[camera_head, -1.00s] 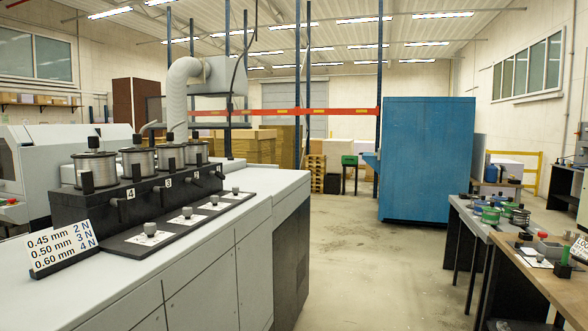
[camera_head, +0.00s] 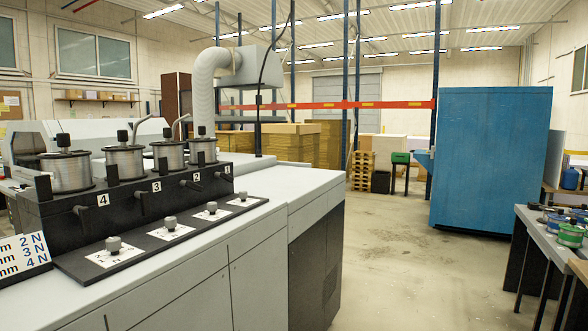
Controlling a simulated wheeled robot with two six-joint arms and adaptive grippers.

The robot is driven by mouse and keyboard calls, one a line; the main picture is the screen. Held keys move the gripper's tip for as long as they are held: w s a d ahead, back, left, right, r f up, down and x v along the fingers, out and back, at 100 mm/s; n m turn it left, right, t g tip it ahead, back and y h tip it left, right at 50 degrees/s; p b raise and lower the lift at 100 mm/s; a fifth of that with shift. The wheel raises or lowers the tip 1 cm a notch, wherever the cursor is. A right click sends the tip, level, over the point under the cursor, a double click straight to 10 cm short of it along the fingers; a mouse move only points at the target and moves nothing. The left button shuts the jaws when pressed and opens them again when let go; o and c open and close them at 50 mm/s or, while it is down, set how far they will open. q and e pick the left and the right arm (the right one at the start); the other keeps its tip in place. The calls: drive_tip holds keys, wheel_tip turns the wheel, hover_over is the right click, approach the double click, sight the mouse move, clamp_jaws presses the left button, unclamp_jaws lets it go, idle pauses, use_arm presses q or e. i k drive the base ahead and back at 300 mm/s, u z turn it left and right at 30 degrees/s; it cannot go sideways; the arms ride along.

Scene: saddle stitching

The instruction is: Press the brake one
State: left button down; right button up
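A black block (camera_head: 60,217) on the grey machine bears a row of wire spools and white labels 4, 3, 2 and 1 from near to far. Label 1 (camera_head: 228,170) is at the block's far right end, with a short black lever (camera_head: 219,177) beside it. A black strip (camera_head: 75,266) in front carries several grey knobs on white dial cards. The farthest knob (camera_head: 242,195) is nearest to label 1. Which part is the brake I cannot tell for sure. Neither of my grippers is in view.
The grey machine (camera_head: 235,269) fills the lower left. A sign with N values (camera_head: 22,257) is cut off at the left edge. Bare floor (camera_head: 390,270) lies to its right, before a blue cabinet (camera_head: 490,160). A table (camera_head: 545,235) with reels stands at the right.

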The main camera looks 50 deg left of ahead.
sight(223, 175)
drive_tip(key=u, duration=0.1)
drive_tip(key=i, duration=1.1)
drive_tip(key=u, duration=1.15)
drive_tip(key=i, duration=0.7)
drive_tip(key=u, duration=0.65)
